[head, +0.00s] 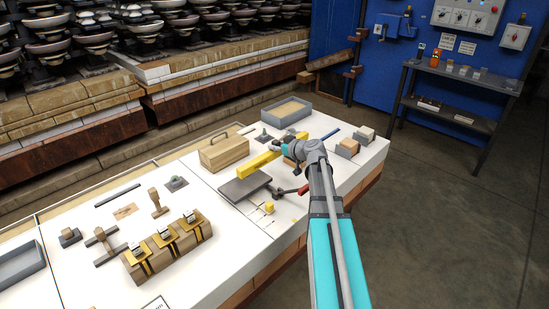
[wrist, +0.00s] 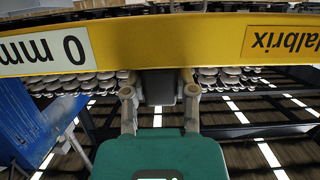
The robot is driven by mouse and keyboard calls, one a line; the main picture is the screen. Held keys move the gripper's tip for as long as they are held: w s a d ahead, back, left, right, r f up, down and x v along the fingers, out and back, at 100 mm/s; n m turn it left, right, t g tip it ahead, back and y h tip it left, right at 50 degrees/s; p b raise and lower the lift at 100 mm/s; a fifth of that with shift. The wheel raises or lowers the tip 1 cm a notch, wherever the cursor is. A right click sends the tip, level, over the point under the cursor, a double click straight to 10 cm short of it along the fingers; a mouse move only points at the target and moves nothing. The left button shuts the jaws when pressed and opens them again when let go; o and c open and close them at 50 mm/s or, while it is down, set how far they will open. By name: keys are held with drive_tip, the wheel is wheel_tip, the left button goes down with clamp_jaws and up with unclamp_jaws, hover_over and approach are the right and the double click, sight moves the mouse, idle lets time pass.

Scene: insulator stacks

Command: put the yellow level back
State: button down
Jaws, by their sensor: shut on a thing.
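The yellow level (head: 257,163) is a long bar running diagonally over the right part of the white table (head: 215,262). My gripper (head: 283,149) is shut on it, toward its far right end. In the wrist view the yellow level (wrist: 205,40) spans the top of the picture, with a white "0 mm" label and dark lettering upside down. My gripper's fingers (wrist: 160,92) reach up to its lower edge; their tips are partly hidden by it. The level seems to be above the table, but its height is hard to tell.
A wooden toolbox (head: 223,152) stands left of the level. A grey tray (head: 285,113) is behind, small blocks (head: 347,147) to the right. A wooden block with yellow brackets (head: 166,250) sits front left.

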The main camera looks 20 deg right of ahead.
sight(279, 154)
drive_tip(key=shift+w, duration=0.1)
idle(0.3)
drive_tip(key=shift+w+f+b, duration=0.45)
drive_tip(key=shift+f+b, duration=0.2)
drive_tip(key=shift+f, duration=0.05)
drive_tip(key=shift+f+b, duration=1.15)
drive_tip(key=shift+f, duration=0.2)
drive_tip(key=shift+c, duration=2.1)
unclamp_jaws()
drive_tip(key=shift+s, duration=0.1)
drive_tip(key=p+v, duration=0.3)
drive_tip(key=v, duration=1)
drive_tip(key=shift+s+a+r+p, duration=0.15)
drive_tip(key=shift+s+r+p, duration=0.05)
drive_tip(key=shift+s+p, duration=0.2)
